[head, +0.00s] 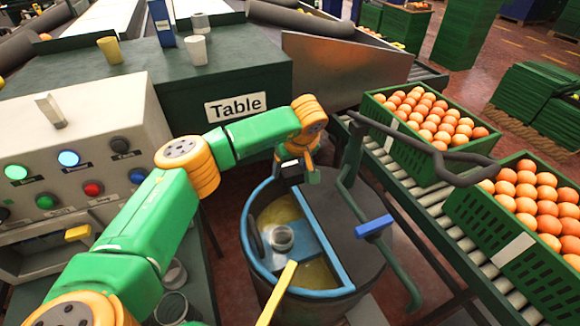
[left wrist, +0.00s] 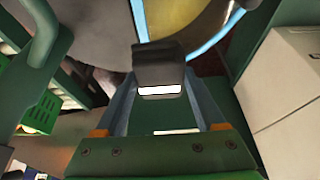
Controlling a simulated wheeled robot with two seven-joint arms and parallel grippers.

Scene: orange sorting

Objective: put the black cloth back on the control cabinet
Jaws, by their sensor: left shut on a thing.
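My left gripper (head: 302,172) is above the rim of the round drum, with its arm reaching in from the left. It is shut on a small dark thing, seemingly the black cloth (head: 291,170). In the left wrist view the cloth (left wrist: 160,68) sits between the fingertips as a dark, rounded bundle with a bright white strip. The control cabinet (head: 75,125) stands at the left, a light box with coloured buttons and a small upright piece on top. My right gripper is not in view.
The round drum (head: 252,262) has a blue rim, a yellowish inside and a cup. A green pipe (head: 350,205) rises beside it. Orange crates (head: 518,262) stand on rollers at the right. A dark green table (head: 165,85) with cups is behind my arm.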

